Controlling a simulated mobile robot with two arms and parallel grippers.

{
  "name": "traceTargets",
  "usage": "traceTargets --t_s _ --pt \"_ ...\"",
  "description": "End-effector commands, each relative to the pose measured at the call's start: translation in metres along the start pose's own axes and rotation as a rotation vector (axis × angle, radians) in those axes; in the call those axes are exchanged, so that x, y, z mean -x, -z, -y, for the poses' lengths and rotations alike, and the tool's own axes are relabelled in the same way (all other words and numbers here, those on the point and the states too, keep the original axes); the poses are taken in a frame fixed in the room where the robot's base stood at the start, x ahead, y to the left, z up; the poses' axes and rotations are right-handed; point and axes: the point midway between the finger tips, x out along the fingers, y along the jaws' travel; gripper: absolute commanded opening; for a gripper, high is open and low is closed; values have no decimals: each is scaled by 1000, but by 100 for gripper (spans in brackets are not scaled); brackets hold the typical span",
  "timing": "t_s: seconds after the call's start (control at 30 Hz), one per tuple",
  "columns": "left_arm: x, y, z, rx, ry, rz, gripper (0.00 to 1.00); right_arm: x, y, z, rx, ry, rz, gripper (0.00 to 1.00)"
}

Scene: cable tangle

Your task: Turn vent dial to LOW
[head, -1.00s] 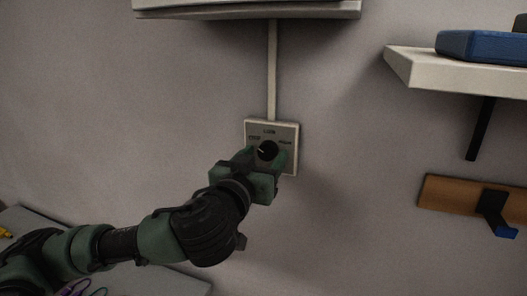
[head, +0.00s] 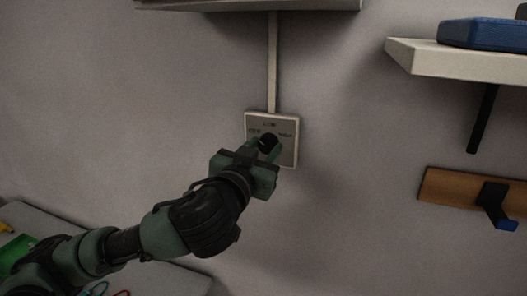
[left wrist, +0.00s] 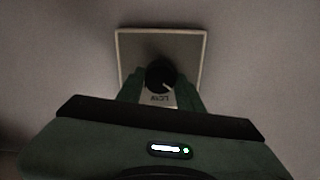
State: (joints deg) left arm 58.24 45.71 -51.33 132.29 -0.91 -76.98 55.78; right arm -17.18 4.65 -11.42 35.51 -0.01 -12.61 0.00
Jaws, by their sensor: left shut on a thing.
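The vent dial is a round black knob (head: 268,142) on a light square wall plate (head: 289,152) with small labels at its top, left and right. In the left wrist view the knob (left wrist: 161,74) carries a short white pointer mark toward the lower right, near a label (left wrist: 159,98) that seems to read LOW upside down. My left gripper (head: 267,149) reaches the plate from the lower left. Its green fingers are shut on the knob, one on each side, and hide part of the plate. My right gripper is not in view.
A white shelf (head: 455,64) with a blue case (head: 484,34) is at upper right. A wooden rail (head: 455,193) with a hook is below. A grey table (head: 165,278) is at lower left.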

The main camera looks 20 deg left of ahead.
Motion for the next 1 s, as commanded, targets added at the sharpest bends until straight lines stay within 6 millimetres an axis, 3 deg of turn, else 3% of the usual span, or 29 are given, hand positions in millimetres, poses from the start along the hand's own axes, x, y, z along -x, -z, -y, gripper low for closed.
traceTargets --t_s 0.6,1.0 --pt "0 1 1 -558 1 3 0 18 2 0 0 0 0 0" --pt "0 1 1 -820 1 2 0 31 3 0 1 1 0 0"
